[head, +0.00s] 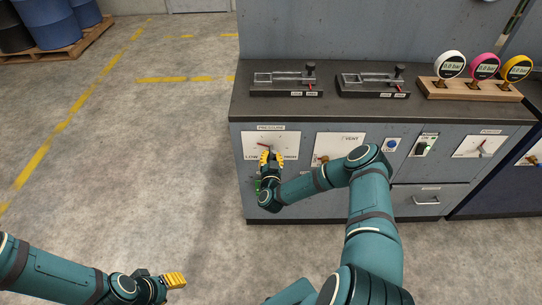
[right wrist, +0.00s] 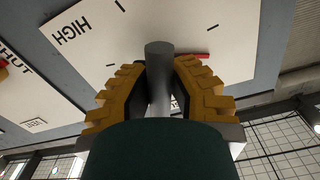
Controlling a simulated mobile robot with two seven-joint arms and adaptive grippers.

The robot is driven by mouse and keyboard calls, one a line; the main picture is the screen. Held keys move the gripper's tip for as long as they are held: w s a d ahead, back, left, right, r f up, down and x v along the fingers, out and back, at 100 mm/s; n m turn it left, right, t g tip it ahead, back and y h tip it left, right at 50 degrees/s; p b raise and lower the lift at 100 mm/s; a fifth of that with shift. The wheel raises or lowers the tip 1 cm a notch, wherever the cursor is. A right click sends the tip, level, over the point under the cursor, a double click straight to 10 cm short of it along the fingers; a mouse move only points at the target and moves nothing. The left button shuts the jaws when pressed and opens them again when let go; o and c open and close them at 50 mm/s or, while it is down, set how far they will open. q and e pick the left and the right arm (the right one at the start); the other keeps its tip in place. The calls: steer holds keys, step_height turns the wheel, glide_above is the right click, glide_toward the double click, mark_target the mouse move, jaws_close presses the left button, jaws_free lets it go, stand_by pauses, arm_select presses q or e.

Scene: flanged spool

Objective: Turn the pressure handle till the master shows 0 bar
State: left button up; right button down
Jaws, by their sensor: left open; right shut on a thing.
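The white PRESSURE panel (head: 289,142) is on the left of the grey cabinet front. In the right wrist view, the grey handle (right wrist: 160,60) stands out from the panel (right wrist: 215,25), with a red pointer (right wrist: 201,56) beside it. My right gripper (head: 265,154) covers most of the handle in the head view. Its yellow fingers (right wrist: 165,88) are shut around the handle. My left gripper (head: 176,280) is open and empty, low over the floor. White (head: 451,65), pink (head: 485,66) and yellow (head: 518,69) gauges show small bar readings, seemingly near zero; which is the master is unclear.
Two latch-like fixtures (head: 287,78) (head: 372,82) lie on the dark worktop (head: 330,107). Open floor (head: 150,150) lies left of the cabinet.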

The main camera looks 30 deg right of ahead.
steer(key=shift+w+r+n+p, duration=0.1)
steer(key=shift+r+n+p, duration=0.15)
steer(key=shift+n+p, duration=0.55)
steer(key=n, duration=0.3)
steer(key=shift+p, duration=0.3)
steer(key=n, duration=0.4)
steer(key=shift+f+n, duration=0.1)
steer(key=shift+n, duration=0.2)
steer(key=n, duration=0.4)
steer(key=shift+a, duration=0.1)
steer(key=n+b, duration=0.2)
steer(key=n, duration=0.3)
steer(key=shift+n, duration=0.4)
steer(key=c, duration=0.8)
jaws_free()
steer(key=shift+f, duration=0.1)
steer(key=shift+o, duration=0.2)
